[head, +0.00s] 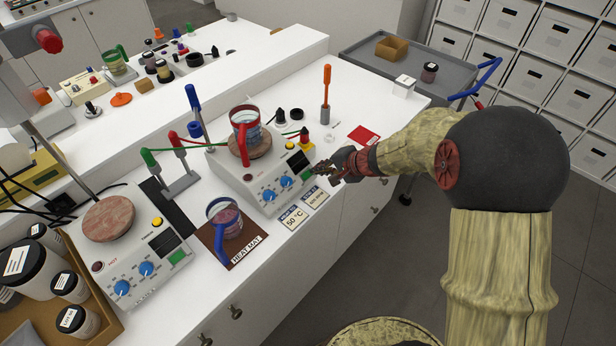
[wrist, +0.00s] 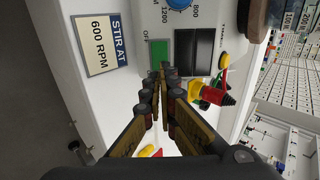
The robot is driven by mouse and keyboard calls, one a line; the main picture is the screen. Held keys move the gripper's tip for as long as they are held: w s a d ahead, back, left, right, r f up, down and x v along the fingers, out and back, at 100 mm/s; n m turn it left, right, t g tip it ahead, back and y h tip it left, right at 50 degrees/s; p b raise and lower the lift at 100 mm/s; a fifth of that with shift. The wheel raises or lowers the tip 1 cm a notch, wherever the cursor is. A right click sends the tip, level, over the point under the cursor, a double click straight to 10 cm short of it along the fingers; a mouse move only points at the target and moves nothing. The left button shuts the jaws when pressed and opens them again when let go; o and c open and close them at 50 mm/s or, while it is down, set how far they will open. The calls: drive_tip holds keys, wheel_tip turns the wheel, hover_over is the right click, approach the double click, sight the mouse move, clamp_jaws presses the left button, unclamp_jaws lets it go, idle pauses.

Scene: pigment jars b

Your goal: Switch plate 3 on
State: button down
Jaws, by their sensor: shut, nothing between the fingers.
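A white hotplate stirrer (head: 240,180) stands mid-bench with two blue knobs (head: 276,188), a dark display and a green switch (head: 307,173). A red-handled beaker (head: 245,122) sits on its round top. I cannot read a plate number on it. In the wrist view its green switch (wrist: 160,53) has "OFF" printed beside it, and the display (wrist: 194,50) is dark. My gripper (head: 318,170) is shut and empty at the front right of this hotplate. In the wrist view its fingertips (wrist: 168,70) are close by the switch; I cannot tell if they touch.
A second hotplate (head: 150,245) stands at left with its own green switch. A beaker (head: 226,220) sits on the heat mat (head: 213,254). Cards (head: 294,216) lie in front of the middle hotplate. A red-and-yellow plug (wrist: 217,95) is near the fingers. An orange-handled screwdriver (head: 326,90) stands behind.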

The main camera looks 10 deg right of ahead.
drive_tip(key=shift+w+a+f, duration=0.1)
idle(0.3)
drive_tip(key=shift+w+a+f+b, duration=0.15)
drive_tip(key=shift+f+b, duration=0.1)
drive_tip(key=shift+b, duration=0.3)
drive_tip(key=shift+w+f, duration=0.1)
drive_tip(key=shift+w, duration=0.05)
drive_tip(key=shift+v, duration=1.55)
drive_tip(key=v, duration=1.2)
drive_tip(key=shift+s+r+p, duration=0.3)
